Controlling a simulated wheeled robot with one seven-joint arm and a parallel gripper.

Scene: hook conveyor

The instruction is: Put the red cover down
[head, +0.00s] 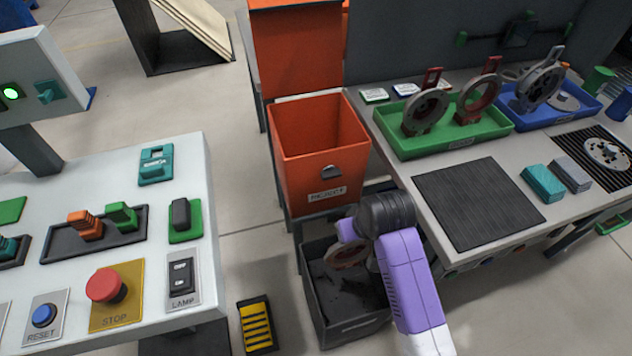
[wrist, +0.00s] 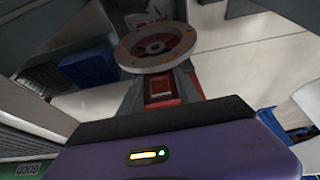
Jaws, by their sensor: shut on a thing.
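A red cover (head: 347,254), round with a paler flange, is held at the mouth of a dark grey bin (head: 352,333). My gripper (head: 352,230) is shut on its tab, and my arm partly hides it. In the wrist view the cover (wrist: 156,46) shows its round face beyond the jaws, with its red tab (wrist: 163,88) between them. I cannot tell whether the cover touches the bin.
An orange REJECT bin (head: 318,140) stands behind the grey bin. To the right, a bench holds a bare black mat (head: 478,203), a blue tray (head: 560,117) and teal and grey blocks. A control panel (head: 190,240) stands at left, with a black and yellow pedal (head: 257,325) on the floor.

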